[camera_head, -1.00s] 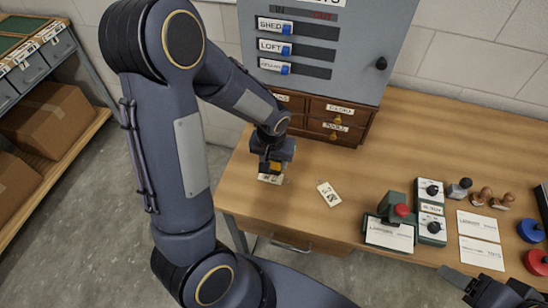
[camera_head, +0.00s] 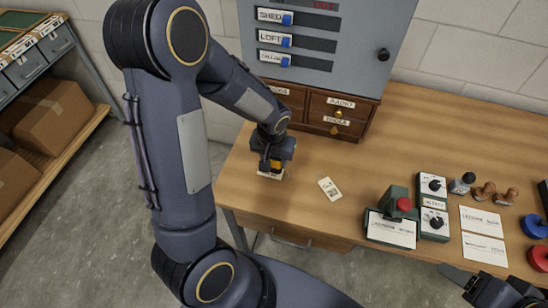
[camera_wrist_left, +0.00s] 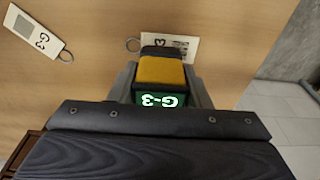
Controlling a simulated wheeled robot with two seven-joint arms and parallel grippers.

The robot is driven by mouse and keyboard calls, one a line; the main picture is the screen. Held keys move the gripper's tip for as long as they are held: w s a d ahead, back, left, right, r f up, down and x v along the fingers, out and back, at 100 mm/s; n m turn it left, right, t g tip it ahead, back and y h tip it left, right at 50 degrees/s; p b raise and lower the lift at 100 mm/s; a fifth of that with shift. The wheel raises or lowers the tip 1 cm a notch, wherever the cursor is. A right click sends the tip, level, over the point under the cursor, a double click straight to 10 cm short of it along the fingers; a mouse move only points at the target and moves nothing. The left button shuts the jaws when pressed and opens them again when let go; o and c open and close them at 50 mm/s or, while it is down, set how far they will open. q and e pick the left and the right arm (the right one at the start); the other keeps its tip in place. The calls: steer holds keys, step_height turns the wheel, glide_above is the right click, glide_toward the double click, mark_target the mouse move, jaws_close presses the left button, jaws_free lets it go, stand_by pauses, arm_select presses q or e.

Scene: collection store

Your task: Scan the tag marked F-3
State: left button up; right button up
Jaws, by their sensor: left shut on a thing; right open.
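My left gripper (camera_head: 272,163) is shut on a scanner with a yellow top (camera_wrist_left: 162,70) and a dark body. Its lit green display (camera_wrist_left: 160,100) reads G-3, upside down in the left wrist view. One white tag (camera_wrist_left: 183,48) lies at the scanner's far end, partly covered, so its full marking is hidden; its edge also shows below the gripper in the head view (camera_head: 270,176). A second white tag (camera_wrist_left: 36,33), with a wire ring, reads G-3 and lies apart on the wooden table; it also shows in the head view (camera_head: 329,188). My right gripper (camera_head: 505,290) is open at the lower right edge.
A grey board cabinet (camera_head: 360,50) with labelled slider rows stands on small wooden drawers (camera_head: 318,110) at the back. A green stamping device (camera_head: 391,226), control boxes (camera_head: 433,205), stamps (camera_head: 484,192) and cards (camera_head: 481,220) occupy the table's right. Bare wood surrounds the loose tag.

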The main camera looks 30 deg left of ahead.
arm_select(q)
steer(key=shift+f+b, duration=0.6)
steer(key=shift+b, duration=0.05)
stand_by(1.6)
steer(key=shift+r+p, duration=2.6)
steer(key=shift+r, duration=1)
